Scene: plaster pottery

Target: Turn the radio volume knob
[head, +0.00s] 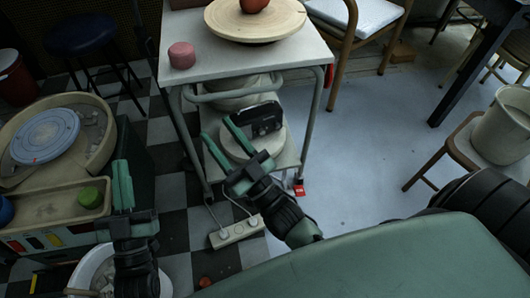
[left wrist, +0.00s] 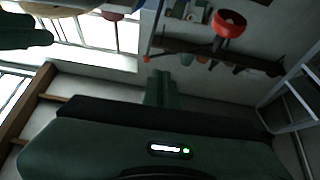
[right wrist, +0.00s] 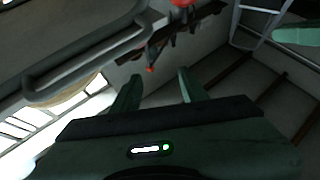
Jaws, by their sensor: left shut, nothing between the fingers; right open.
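The radio (head: 259,118) is a small black box on the lower level of a grey metal table, on a pale round board (head: 240,150). Its volume knob is too small to make out. My right gripper (head: 217,129) is open and empty just left of the radio, apart from it in the picture. Its spread fingers also show in the right wrist view (right wrist: 157,83), with no radio visible there. My left gripper (head: 121,165) is shut and empty at the left, fingers up, beside the pottery wheel. Its closed fingers show in the left wrist view (left wrist: 160,86).
The metal table's top (head: 220,62) overhangs the radio, with a pink cylinder (head: 182,55) and a round wooden board (head: 255,22) on it. A bar (head: 235,93) runs beneath. A power strip (head: 237,232) lies on the floor. A pottery wheel (head: 45,136) stands left.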

